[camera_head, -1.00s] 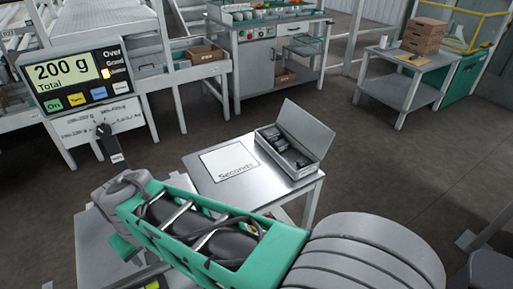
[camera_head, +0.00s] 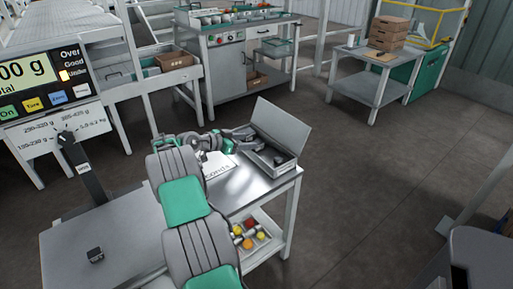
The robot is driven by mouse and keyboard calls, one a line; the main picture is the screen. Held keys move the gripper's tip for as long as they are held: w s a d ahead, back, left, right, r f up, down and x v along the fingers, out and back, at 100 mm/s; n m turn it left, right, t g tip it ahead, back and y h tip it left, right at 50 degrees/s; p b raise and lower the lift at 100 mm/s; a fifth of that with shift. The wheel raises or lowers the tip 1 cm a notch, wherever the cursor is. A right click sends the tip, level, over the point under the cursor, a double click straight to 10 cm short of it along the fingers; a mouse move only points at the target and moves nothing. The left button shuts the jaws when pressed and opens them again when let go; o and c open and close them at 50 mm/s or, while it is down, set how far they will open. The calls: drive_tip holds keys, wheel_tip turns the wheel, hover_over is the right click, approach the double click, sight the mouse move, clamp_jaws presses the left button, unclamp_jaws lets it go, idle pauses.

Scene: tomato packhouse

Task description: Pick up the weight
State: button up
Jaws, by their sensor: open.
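An open grey box (camera_head: 289,167) with its lid raised stands on the metal table by the "Seconds" sheet. Dark weights (camera_head: 262,149) lie in it, small and partly hidden by my gripper. My gripper (camera_head: 250,134) is open at the box's left side, with its fingers reaching toward the box. I cannot tell whether they touch anything. A small dark block (camera_head: 95,255), which may be a weight, sits alone on the grey surface at the lower left.
The metal table (camera_head: 262,190) has a lower shelf with a tray of red and yellow tomatoes (camera_head: 247,234). A scale display (camera_head: 40,84) stands at the left. A side table (camera_head: 357,90) with brown cartons (camera_head: 388,33) is at the back right. Open floor lies to the right.

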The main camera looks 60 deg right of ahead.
sight(259, 141)
drive_tip(key=x, duration=0.5)
drive_tip(key=shift+f, duration=0.2)
drive_tip(key=shift+c, duration=0.6)
clamp_jaws()
drive_tip(key=shift+r, duration=0.15)
idle(0.3)
